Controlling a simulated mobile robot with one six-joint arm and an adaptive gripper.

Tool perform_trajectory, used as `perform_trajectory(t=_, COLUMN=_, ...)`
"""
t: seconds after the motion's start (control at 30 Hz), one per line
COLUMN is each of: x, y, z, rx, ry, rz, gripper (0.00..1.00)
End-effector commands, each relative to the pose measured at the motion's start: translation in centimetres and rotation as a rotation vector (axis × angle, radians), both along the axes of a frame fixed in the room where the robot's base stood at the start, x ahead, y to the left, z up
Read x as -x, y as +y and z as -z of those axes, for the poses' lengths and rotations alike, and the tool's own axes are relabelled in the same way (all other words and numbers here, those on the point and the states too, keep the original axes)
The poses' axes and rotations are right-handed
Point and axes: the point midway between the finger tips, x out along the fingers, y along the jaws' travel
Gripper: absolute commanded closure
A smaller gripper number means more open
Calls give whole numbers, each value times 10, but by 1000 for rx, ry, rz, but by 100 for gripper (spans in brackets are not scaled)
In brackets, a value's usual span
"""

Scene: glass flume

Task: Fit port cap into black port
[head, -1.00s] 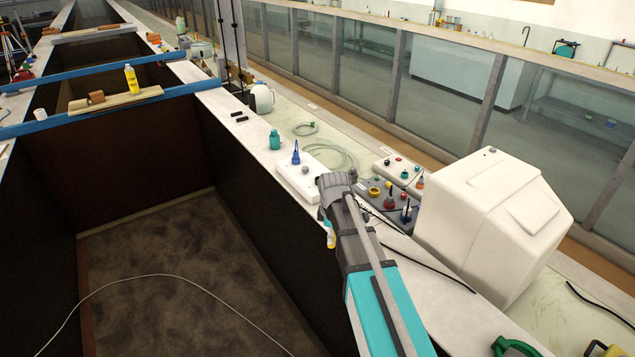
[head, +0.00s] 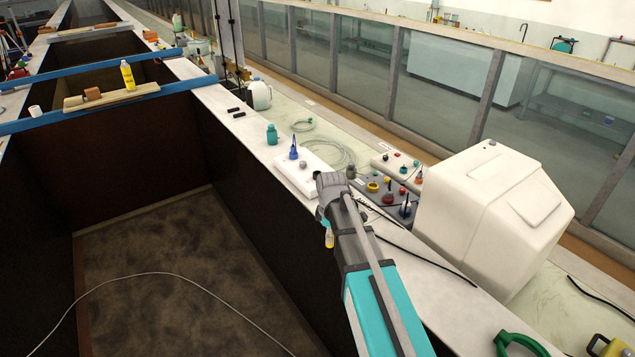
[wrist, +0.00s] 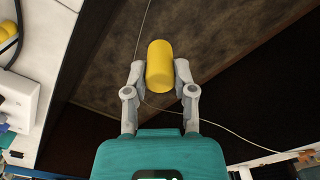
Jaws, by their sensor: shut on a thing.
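My gripper (wrist: 160,80) is shut on a yellow cylinder, seemingly the port cap (wrist: 159,65), held between both fingertips in the wrist view. In the head view the cap (head: 329,240) shows below my gripper (head: 327,222), beside the ledge and over the open flume. A white block (head: 308,178) on the ledge carries a blue cone-tipped piece (head: 293,150) and a grey knob (head: 303,164). It stands just beyond my gripper. A white block also shows at left in the wrist view (wrist: 30,85). I cannot make out a black port for certain.
A grey panel (head: 361,186) with coloured fittings and a white panel (head: 381,162) lie right of my gripper. A large white tank (head: 470,215) stands further right. A teal bottle (head: 272,134) is on the ledge. The flume's interior (head: 170,270) is open, with a thin hose across its floor.

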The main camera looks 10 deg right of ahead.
Motion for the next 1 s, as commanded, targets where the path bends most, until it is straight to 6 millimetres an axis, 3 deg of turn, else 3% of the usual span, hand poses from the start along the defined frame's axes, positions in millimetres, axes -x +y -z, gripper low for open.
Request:
perform_trajectory(t=0.03, x=0, y=0, z=15, rx=0, ry=0, rz=0, gripper=90)
perform_trajectory(t=0.1, x=0, y=0, z=26, rx=0, ry=0, rz=0, gripper=90)
perform_trajectory(t=0.4, x=0, y=1, z=61, rx=0, ry=0, rz=-1, gripper=90)
perform_trajectory(t=1.0, x=0, y=1, z=66, rx=0, ry=0, rz=-1, gripper=90)
